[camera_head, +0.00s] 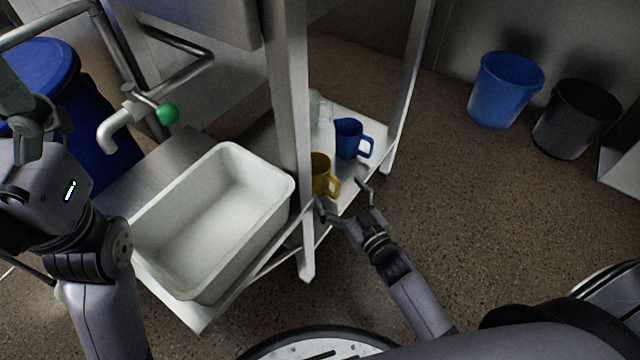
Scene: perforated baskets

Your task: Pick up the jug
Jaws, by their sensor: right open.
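Several jug-like vessels stand on a low metal shelf (350,188): a yellow jug (321,172), a blue jug (348,139) behind it, and a clear one (318,106) at the back. A metal post partly hides the yellow jug's left side; its handle faces right. My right gripper (341,195) is open and empty, its fingers spread just in front of the yellow jug's handle. I cannot tell whether they touch it. My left gripper (22,118) is at the left edge, partly cut off, away from the jugs; its finger state is unclear.
A white basin (274,190) sits on a metal counter left of the post (288,110). A tap with a green knob (166,113) rises behind it. A blue bin (503,90) and a black bin (574,120) stand at the right. The floor between is clear.

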